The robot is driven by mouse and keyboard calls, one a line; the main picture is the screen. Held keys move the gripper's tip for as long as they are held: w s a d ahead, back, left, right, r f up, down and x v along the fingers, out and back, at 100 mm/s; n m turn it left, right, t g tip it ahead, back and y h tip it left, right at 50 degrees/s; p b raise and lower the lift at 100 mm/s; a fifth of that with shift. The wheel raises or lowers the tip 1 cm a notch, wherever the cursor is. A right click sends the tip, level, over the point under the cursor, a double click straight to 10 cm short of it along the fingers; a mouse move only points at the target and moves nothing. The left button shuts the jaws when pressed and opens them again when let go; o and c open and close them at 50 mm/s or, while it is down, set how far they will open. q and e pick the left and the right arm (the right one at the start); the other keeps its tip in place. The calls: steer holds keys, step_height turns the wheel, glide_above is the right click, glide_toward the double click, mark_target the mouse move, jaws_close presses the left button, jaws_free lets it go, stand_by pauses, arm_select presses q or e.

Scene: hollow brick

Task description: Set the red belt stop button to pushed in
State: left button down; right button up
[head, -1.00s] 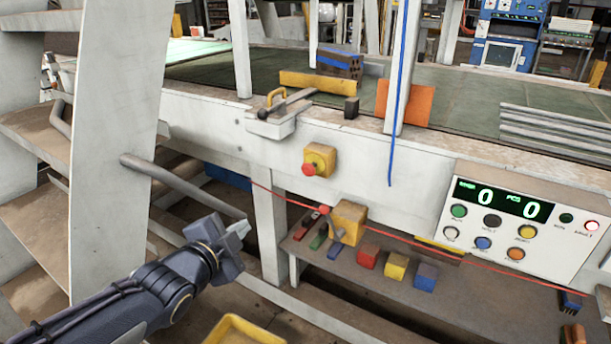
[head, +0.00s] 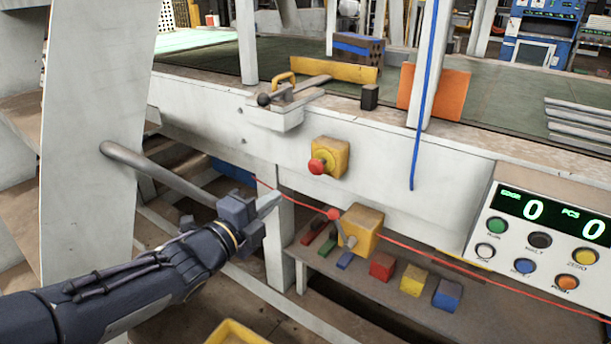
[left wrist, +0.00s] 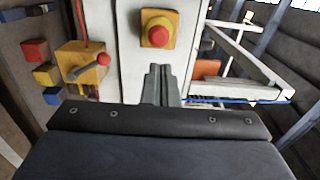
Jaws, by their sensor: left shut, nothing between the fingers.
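The red belt stop button (head: 317,167) is a round red knob on a yellow box (head: 333,155) fixed to the white side beam of the belt table. In the left wrist view the button (left wrist: 157,37) sits just beyond the fingertips, on its yellow housing. My left gripper (head: 272,199) is shut and empty, below and to the left of the button and apart from it. In the left wrist view its fingers (left wrist: 160,75) point toward the yellow box. Whether the button is in or out I cannot tell. My right gripper is not in view.
Below the button, a yellow box with a red-knobbed lever (head: 361,228) stands by a red cord (head: 400,240). A shelf holds several coloured blocks (head: 382,266). A control panel (head: 540,235) is at the right. A grey pipe (head: 160,170) passes above my left arm.

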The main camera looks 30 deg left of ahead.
mark_target(314, 169)
arm_select(q)
steer(key=w, duration=0.8)
steer(key=w+d, duration=0.1)
steer(key=w, duration=0.3)
